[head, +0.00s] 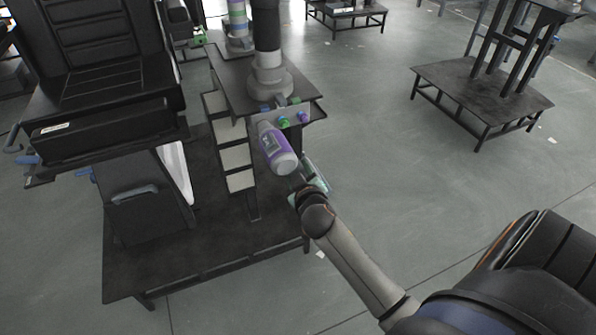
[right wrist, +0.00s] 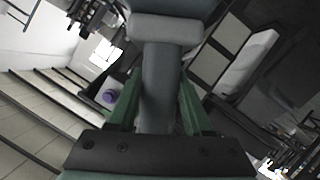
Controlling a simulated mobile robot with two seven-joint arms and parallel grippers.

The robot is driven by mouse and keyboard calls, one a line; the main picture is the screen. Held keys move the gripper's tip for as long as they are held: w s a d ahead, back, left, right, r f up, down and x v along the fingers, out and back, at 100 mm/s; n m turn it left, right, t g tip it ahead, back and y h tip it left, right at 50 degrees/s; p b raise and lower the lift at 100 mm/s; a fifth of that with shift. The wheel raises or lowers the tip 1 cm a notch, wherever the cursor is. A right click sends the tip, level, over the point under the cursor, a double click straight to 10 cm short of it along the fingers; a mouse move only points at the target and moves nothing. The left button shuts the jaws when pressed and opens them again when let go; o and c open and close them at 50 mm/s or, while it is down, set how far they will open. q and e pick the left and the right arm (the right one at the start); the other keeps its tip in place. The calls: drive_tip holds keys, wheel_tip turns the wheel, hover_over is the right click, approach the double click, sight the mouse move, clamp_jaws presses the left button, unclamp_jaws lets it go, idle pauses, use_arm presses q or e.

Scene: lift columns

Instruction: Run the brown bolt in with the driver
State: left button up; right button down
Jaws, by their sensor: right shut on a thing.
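My right gripper (head: 309,180) is shut on the driver (head: 277,150), a thick tool with a white and purple body, in the head view. The driver points up and left, its far end close to the bolts on the edge of the column's plate. In the right wrist view, the green fingers of my right gripper (right wrist: 158,104) stand on both sides of the driver's grey grip (right wrist: 162,75). I cannot make out a brown bolt; the driver's body may cover it. My left gripper is not in view.
A green bolt (head: 284,122), a purple bolt (head: 303,117) and a blue bolt (head: 265,109) sit at the plate (head: 313,113). The dark column (head: 266,35) rises behind them. A dark bench (head: 140,268) lies below. Open floor is to the right.

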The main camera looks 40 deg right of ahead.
drive_tip(key=shift+w+r, duration=0.1)
drive_tip(key=shift+r, duration=0.1)
drive_tip(key=shift+s+a+p, duration=0.2)
drive_tip(key=shift+s, duration=0.6)
drive_tip(key=shift+s+a+p, duration=0.2)
drive_tip(key=shift+s+p, duration=0.05)
drive_tip(key=shift+s, duration=0.6)
drive_tip(key=shift+s+a+p, duration=0.2)
drive_tip(key=shift+s, duration=0.6)
drive_tip(key=shift+s+a, duration=0.25)
drive_tip(key=shift+s, duration=0.75)
drive_tip(key=shift+s+a, duration=0.25)
drive_tip(key=shift+s, duration=0.7)
